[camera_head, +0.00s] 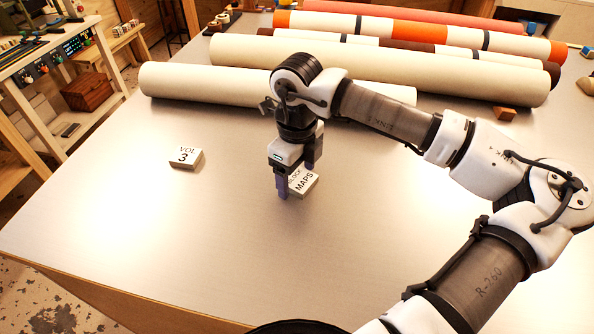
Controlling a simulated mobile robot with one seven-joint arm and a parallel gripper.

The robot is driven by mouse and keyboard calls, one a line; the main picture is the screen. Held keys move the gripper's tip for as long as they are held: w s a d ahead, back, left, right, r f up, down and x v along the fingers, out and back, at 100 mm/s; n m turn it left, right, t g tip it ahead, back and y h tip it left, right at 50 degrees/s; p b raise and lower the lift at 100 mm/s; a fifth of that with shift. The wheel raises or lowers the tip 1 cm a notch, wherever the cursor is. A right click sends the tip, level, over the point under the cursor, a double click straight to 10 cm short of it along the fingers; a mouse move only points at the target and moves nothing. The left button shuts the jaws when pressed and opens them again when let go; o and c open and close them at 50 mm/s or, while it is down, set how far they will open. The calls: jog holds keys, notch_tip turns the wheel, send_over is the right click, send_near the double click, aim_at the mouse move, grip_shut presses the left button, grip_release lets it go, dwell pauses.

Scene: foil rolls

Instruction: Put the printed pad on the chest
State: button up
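Two small pale blocks with black print lie on the grey table. One reads "MAPS" (304,183) with a partly covered word above it; the other reads "VOL 3" (186,158) and lies to its left. I cannot tell which is the printed pad. My gripper (296,174) points down at the MAPS block, with its fingers apart. One finger is at the block's left side, the other at its far side. I cannot tell whether they touch it. A brown wooden box (88,92), possibly the chest, stands on a low shelf at the left.
Long cream, striped and red rolls (380,68) lie across the back of the table. A small brown wooden block (505,114) sits in front of them at the right. A workbench (35,62) stands at the left. The table's front left is clear.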

aim_at(297, 177)
notch_tip(297, 177, up, 12)
jog(key=b, duration=0.2)
jog(key=shift+r, duration=0.15)
dwell(0.5)
